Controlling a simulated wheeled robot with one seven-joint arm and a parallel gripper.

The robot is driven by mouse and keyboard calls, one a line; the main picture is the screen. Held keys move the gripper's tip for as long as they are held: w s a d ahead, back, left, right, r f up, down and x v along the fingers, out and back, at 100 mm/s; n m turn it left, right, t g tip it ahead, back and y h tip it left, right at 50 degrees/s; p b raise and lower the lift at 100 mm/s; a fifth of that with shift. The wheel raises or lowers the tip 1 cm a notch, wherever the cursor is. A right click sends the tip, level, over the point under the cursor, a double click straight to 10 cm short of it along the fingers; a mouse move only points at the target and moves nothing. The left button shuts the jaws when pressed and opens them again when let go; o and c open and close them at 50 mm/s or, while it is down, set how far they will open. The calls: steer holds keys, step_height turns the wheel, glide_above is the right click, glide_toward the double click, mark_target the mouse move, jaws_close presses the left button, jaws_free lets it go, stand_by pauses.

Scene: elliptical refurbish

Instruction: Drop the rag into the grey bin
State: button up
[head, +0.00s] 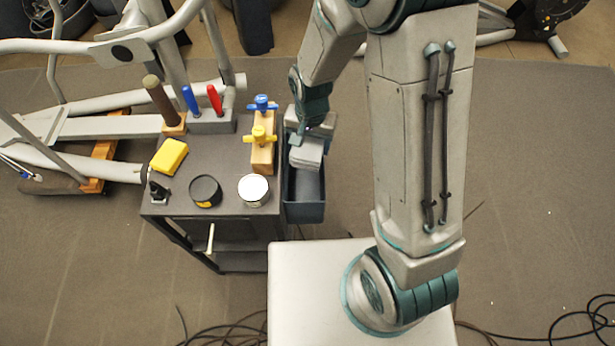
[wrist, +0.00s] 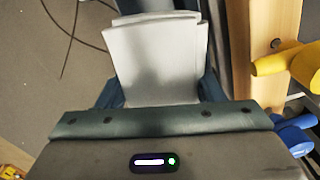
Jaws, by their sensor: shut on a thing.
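The rag (head: 306,152) is a folded, light grey-white cloth in my gripper (head: 304,138), at the right side of the dark cart. In the wrist view the rag (wrist: 157,58) fills the upper middle, and my gripper (wrist: 160,115) is shut on it. The grey bin (head: 305,205) is a dark blue-grey open box on the cart's right side. The rag is over the bin's opening in the head view. Parts of the bin's walls show on both sides of the rag in the wrist view. My gripper hides the bin's far part.
The cart top (head: 225,170) holds a yellow sponge (head: 169,156), two round tins, a wooden block with yellow and blue taps (head: 262,150), and red and blue-handled tools. An elliptical machine stands at left. Cables lie on the floor.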

step_height(320, 180, down, 5)
steer(key=b, duration=0.2)
steer(key=shift+r+b, duration=0.2)
steer(key=shift+b, duration=0.1)
steer(key=o, duration=1)
steer(key=shift+o, duration=0.2)
steer(key=shift+r, duration=0.1)
step_height(320, 180, up, 14)
steer(key=shift+f, duration=0.15)
